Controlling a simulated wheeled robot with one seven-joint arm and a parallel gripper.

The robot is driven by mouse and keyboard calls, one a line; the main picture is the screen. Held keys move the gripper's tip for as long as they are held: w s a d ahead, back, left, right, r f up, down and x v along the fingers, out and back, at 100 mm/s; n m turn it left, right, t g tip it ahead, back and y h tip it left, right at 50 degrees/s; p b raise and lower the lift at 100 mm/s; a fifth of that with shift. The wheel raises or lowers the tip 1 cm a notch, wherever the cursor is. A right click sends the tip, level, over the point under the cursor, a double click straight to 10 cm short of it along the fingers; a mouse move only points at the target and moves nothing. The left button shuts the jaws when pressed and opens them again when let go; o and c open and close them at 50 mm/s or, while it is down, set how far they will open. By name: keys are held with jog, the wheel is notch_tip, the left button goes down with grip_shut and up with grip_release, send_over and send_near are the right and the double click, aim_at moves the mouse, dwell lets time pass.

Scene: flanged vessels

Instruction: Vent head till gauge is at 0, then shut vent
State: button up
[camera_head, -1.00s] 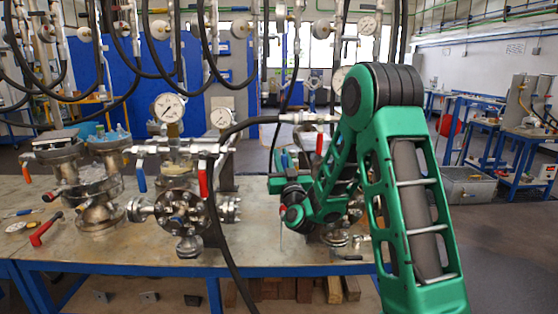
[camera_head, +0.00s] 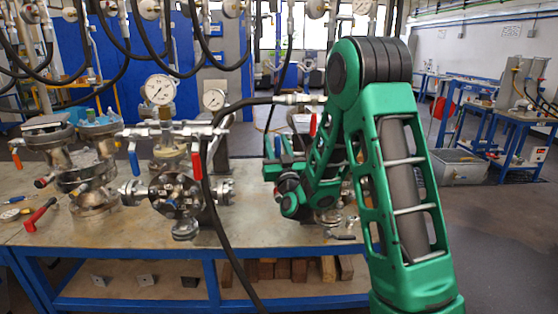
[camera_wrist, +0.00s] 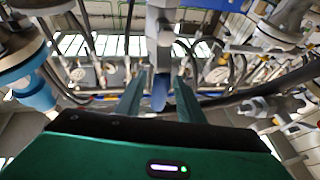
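My gripper (camera_wrist: 158,100) is open in the wrist view, with one finger on each side of a blue lever handle (camera_wrist: 160,90). Gaps show between the handle and both fingers. The handle hangs below a grey metal fitting (camera_wrist: 160,45). In the head view my green arm reaches to the right-hand vessel and hides most of it; a red lever (camera_head: 312,125) and a blue lever (camera_head: 278,147) show there. A round gauge (camera_head: 160,88) stands above the middle vessel (camera_head: 175,193), with another gauge (camera_head: 214,99) behind it. Their readings are too small to tell.
The workbench (camera_head: 120,236) also holds an open flanged vessel (camera_head: 92,190) and a red-handled tool (camera_head: 40,214) at left. Black hoses hang overhead, and one hose (camera_head: 212,220) crosses the bench front. Wrist-view pipes and a blue part (camera_wrist: 36,95) flank my gripper.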

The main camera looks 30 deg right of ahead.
aim_at(276, 154)
jog(key=v, duration=0.8)
jog(key=shift+s+a+f, duration=0.1)
jog(key=shift+s+f, duration=0.05)
jog(key=shift+s, duration=0.15)
jog(key=shift+w+f+n+g+y, duration=0.3)
jog(key=shift+w+n+g+y, duration=0.25)
jog(key=shift+g+y, duration=0.3)
jog(key=s+d+f+g, duration=0.4)
jog(key=s+f+g, duration=0.15)
jog(key=s, duration=0.25)
jog(key=s+d+f+g, duration=0.3)
jog(key=s+f+g, duration=0.1)
jog(key=s+g, duration=0.25)
jog(key=s+a+m+g+y, duration=0.1)
jog(key=s+m+g+y, duration=0.2)
jog(key=s, duration=2.4)
jog(key=r+m+g, duration=0.1)
jog(key=m+g, duration=0.1)
jog(key=g, duration=0.3)
jog(key=shift+s+a+g, duration=0.3)
jog(key=shift+a+g, duration=0.05)
jog(key=shift+a, duration=0.05)
